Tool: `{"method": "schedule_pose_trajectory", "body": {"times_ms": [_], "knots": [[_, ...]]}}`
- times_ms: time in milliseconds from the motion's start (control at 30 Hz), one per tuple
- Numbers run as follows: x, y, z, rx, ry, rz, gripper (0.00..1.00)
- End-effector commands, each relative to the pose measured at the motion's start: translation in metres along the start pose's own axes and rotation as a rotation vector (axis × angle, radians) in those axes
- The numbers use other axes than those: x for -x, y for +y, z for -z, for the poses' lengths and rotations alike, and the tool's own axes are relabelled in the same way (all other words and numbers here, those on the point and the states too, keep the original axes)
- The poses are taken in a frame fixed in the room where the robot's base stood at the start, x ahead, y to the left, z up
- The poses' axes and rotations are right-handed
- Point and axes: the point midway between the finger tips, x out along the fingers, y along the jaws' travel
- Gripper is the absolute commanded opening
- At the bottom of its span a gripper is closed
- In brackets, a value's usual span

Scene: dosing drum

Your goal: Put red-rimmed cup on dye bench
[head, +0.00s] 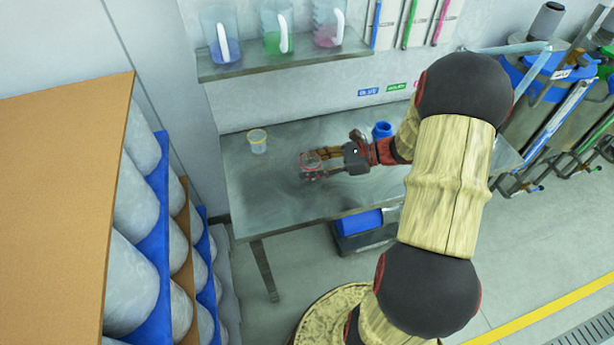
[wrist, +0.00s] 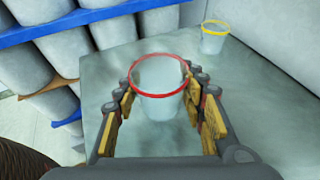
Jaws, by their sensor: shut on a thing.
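The red-rimmed cup (wrist: 158,107) is clear and stands upright between the fingers of my gripper (wrist: 163,99) in the wrist view. My gripper is shut on it, with a finger on each side below the rim. In the head view my gripper (head: 318,164) is over the grey metal dye bench (head: 285,205), and the cup (head: 309,159) is partly hidden by the fingers. The cup's base is hard to see, so I cannot tell whether it touches the bench top.
A yellow-rimmed cup (head: 257,141) stands at the bench's back left. A blue container (head: 382,130) stands near my wrist. A shelf (head: 285,60) with jugs hangs above the bench. A rack of grey rolls (head: 140,210) is at the left. The bench's front left is clear.

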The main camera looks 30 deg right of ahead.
Motion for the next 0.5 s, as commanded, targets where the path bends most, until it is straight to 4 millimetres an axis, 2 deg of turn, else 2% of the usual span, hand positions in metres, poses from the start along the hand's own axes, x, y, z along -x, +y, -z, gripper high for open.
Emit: {"method": "schedule_pose_trajectory", "body": {"times_ms": [267, 400, 500], "knots": [[-0.017, -0.007, 0.011, 0.000, -0.001, -0.001, 0.27], [-0.025, -0.008, 0.034, -0.002, -0.001, 0.000, 0.27], [-0.027, -0.008, 0.039, 0.000, -0.001, 0.000, 0.27]]}}
